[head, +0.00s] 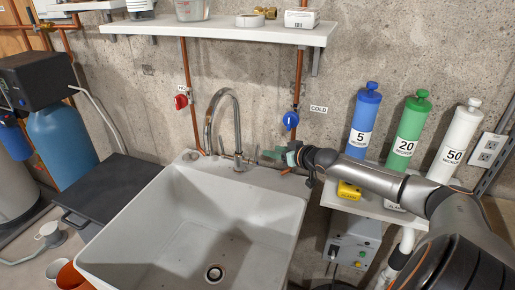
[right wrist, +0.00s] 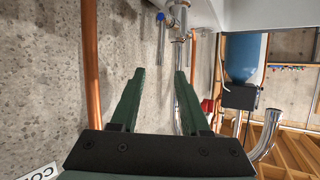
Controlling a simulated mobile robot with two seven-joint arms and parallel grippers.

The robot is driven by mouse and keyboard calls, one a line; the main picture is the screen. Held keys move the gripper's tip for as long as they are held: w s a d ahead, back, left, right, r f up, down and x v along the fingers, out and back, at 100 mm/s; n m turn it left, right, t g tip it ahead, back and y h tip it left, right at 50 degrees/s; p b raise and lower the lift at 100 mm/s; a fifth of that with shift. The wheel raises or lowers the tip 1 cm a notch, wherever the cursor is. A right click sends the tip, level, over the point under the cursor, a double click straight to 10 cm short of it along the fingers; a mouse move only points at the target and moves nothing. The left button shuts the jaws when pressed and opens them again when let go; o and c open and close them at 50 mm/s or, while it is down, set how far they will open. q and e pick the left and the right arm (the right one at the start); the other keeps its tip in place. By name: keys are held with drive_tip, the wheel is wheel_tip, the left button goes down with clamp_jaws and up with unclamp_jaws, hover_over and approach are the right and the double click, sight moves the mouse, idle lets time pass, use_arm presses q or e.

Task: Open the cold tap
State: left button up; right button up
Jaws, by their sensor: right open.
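The chrome faucet (head: 237,125) stands behind the white sink, with metal fittings at its base. In the right wrist view its base (right wrist: 180,28) is at the top, with a small blue-marked part (right wrist: 160,17) beside it. A blue valve handle (head: 291,120) is on the copper pipe beside the COLD label (head: 318,109). My right gripper (head: 272,155) is below that blue handle and right of the faucet base. Its green fingers (right wrist: 158,100) are apart and empty; the faucet base appears ahead between them, apart from the tips. My left gripper is out of view.
The white sink (head: 290,205) lies in front. A red valve handle (head: 181,101) is on the left pipe. Blue (head: 363,120), green (head: 409,130) and white (head: 455,140) cylinders stand right, near my right arm. A shelf (head: 230,30) hangs above.

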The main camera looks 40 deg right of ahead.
sight(258, 148)
drive_tip(key=shift+b+x, duration=4.65)
drive_tip(key=shift+x, duration=0.4)
drive_tip(key=shift+c, duration=0.3)
clamp_jaws()
